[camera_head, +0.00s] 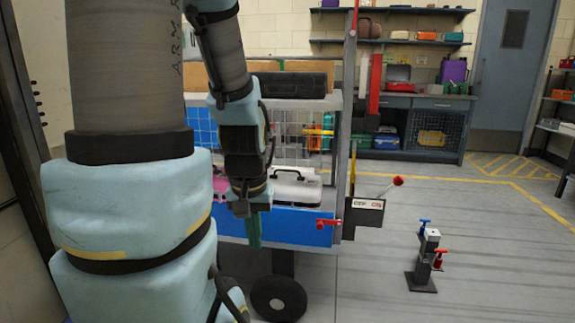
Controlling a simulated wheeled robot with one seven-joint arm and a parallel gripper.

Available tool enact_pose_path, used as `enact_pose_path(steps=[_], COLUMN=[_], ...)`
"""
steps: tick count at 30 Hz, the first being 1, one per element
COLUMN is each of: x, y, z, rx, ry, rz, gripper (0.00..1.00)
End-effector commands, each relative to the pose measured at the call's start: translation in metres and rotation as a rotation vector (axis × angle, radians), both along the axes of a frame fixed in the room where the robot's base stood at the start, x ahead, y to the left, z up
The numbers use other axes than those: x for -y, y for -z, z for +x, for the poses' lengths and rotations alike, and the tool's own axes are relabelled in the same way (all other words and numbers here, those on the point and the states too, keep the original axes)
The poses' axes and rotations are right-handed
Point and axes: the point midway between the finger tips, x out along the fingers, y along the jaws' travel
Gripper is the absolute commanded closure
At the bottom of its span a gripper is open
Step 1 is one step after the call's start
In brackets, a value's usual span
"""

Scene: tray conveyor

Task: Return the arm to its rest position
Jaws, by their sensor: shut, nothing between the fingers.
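My arm fills the left of the head view, with large grey and pale blue links close to the camera. A thinner part of it comes down to the centre left and ends in my gripper (254,232). The gripper has green fingers, points down and is shut with nothing in it. It hangs in front of the blue lower panel of a wheeled cart (292,226). I cannot tell whether it touches the panel.
The cart carries a white case (297,187) and a dark case (292,83). A post with blue and red handles (424,262) stands on the floor at right. A workbench (425,118) and door (503,75) are behind. The floor at right is mostly clear.

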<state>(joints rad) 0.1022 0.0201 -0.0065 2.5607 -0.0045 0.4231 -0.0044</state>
Motion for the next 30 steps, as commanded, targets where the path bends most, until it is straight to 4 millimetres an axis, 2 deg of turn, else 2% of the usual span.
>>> enact_pose_path(steps=[1, 15, 21, 30], x=[0.000, 0.000, 0.000, 0.000], y=[-0.033, -0.172, -0.202, -0.205], z=[0.000, 0.001, 0.000, 0.001], rx=[0.000, 0.001, 0.001, 0.001], ry=[0.000, -0.001, -0.001, -0.001], rz=[0.000, 0.000, 0.000, 0.000], gripper=[1.00, 1.00, 1.00, 1.00])
